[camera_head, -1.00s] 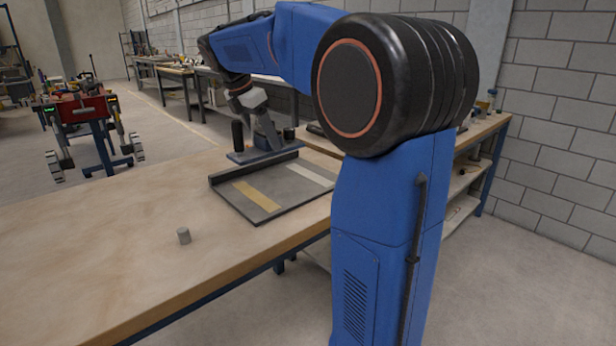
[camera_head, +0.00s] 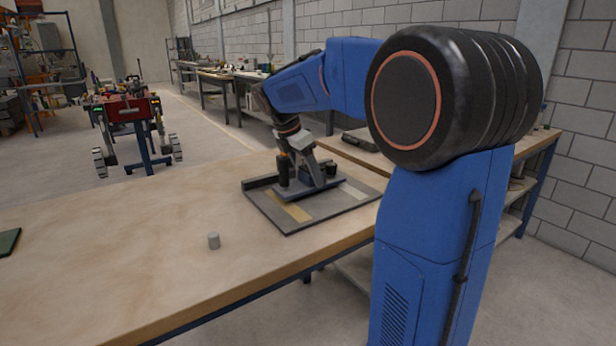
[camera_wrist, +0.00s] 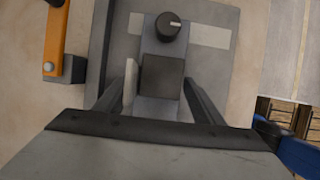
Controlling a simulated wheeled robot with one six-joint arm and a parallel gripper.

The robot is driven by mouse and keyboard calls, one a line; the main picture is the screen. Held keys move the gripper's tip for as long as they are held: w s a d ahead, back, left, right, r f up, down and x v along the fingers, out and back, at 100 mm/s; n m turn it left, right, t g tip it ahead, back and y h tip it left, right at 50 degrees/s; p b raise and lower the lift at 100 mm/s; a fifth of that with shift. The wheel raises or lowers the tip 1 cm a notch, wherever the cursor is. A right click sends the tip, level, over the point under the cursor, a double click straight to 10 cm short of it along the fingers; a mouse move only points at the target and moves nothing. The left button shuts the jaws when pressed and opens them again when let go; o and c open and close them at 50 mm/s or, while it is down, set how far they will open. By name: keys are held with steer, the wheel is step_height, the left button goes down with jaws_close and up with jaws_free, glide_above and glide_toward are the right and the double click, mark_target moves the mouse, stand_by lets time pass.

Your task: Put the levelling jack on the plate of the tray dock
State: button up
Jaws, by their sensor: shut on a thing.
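The levelling jack (camera_head: 311,190) has a blue-grey base, a black post on its left and a black knob on its right. My gripper (camera_head: 308,168) is shut on it from above. The tray dock (camera_head: 264,205) is a grey plate with a dark low back wall and a yellow and a pale strip. The jack is over the plate, near the back wall; whether its base touches is unclear. In the wrist view the jack's marked knob (camera_wrist: 168,27) and dark block show between the fingers (camera_wrist: 160,88), with the plate (camera_wrist: 217,60) around them.
A dark green item (camera_head: 9,241) lies at the far left. An orange bar (camera_wrist: 57,35) lies beyond the wall in the wrist view. The bench's left half is mostly clear.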

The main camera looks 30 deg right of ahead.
steer(key=shift+f, duration=0.5)
steer(key=o, duration=1.5)
steer(key=shift+f, duration=0.15)
steer(key=v, duration=1.2)
steer(key=shift+s, duration=0.1)
